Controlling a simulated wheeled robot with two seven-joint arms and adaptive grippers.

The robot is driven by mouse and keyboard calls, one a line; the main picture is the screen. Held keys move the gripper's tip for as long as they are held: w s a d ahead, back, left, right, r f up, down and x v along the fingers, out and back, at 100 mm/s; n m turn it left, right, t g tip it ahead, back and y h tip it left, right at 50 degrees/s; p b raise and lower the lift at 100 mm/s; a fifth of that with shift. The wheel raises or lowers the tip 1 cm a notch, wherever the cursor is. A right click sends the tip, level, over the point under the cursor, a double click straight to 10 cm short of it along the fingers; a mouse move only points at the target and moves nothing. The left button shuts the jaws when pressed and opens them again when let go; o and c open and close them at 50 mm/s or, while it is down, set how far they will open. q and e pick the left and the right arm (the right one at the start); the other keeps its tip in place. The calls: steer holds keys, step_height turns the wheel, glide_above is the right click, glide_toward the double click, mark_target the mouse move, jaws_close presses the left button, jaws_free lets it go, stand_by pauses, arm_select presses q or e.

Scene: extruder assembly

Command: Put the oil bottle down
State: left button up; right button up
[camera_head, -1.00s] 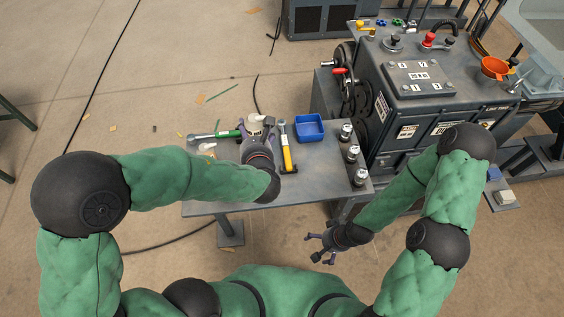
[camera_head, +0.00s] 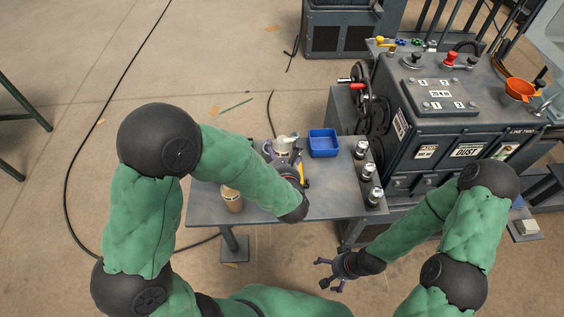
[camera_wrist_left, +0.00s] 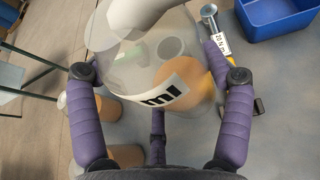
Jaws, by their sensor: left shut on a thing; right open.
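The oil bottle (camera_head: 286,141) is a clear container with amber oil and a white top. My left gripper (camera_head: 284,158) is shut around it above the grey table, left of the blue tray. In the left wrist view the bottle (camera_wrist_left: 150,65) sits between the purple fingers (camera_wrist_left: 160,100), with a black-marked white label facing the camera. It looks tilted there. Its base is hidden, so I cannot tell whether it touches the table. My right gripper (camera_head: 338,272) is open and empty in front of the table.
The blue tray (camera_head: 323,143) stands right of the bottle. A yellow-handled tool (camera_head: 303,176) lies close by. A brownish container (camera_head: 232,200) stands at front left, and several metal-topped cylinders (camera_head: 368,172) line the right edge. The large grey machine (camera_head: 430,100) is beyond.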

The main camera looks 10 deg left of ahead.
arm_select(q)
steer(key=w+f, duration=0.2)
steer(key=w+f+b, duration=0.1)
steer(key=f, duration=0.1)
steer(key=w+f+b, duration=0.1)
steer(key=w+f, duration=0.1)
steer(key=shift+w+a, duration=0.25)
steer(key=shift+w, duration=0.05)
steer(key=f+b, duration=0.1)
steer(key=f, duration=0.2)
steer(key=shift+w+f+b, duration=0.2)
steer(key=shift+f+b, duration=0.05)
steer(key=shift+b, duration=0.15)
steer(key=shift+r, duration=0.1)
steer(key=shift+f, duration=0.2)
steer(key=o, duration=1.2)
